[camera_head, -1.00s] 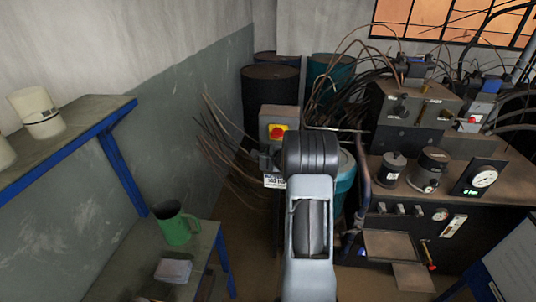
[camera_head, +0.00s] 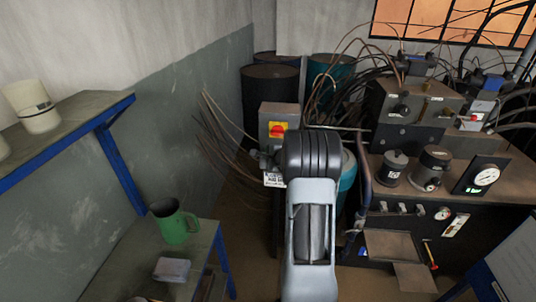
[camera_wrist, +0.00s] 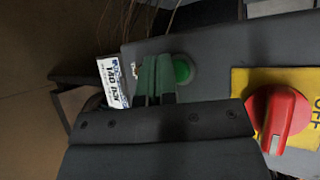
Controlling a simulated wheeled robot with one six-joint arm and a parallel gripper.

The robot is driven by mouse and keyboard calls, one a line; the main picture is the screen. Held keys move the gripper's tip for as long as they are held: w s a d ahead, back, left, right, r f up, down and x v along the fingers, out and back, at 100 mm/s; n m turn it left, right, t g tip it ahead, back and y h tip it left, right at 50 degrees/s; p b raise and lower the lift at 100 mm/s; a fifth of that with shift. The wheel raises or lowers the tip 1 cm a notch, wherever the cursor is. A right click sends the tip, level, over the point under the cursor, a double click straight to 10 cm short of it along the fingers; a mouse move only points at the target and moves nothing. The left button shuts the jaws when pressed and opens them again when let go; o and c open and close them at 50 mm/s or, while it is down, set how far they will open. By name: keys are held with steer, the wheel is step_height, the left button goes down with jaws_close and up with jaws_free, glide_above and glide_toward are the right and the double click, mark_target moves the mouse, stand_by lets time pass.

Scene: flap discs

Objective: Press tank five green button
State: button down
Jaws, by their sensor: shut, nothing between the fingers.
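The green round button (camera_wrist: 182,68) sits on the grey control box in the wrist view. My gripper (camera_wrist: 157,62) is shut and empty. Its dark green fingertips are just left of the button in that picture; I cannot tell whether they touch the box. A red rotary knob (camera_wrist: 280,116) on a yellow plate marked OFF is on the right of the same box. In the head view the grey box (camera_head: 266,114) and its red knob (camera_head: 278,130) stand behind my arm, which hides the green button and the fingers. I see no tank number.
A white label (camera_wrist: 114,82) reading about 140 PSI lies left of the fingers. Brown wires (camera_head: 222,135) hang left of the box, with dark and teal drums (camera_head: 270,95) behind. A machine bench (camera_head: 440,215) stands right; shelves with a green mug (camera_head: 173,222) stand left.

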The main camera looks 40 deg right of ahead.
steer(key=shift+s+a, duration=0.15)
steer(key=shift+s+a+b, duration=1.7)
steer(key=shift+s+b, duration=0.05)
steer(key=shift+b, duration=0.25)
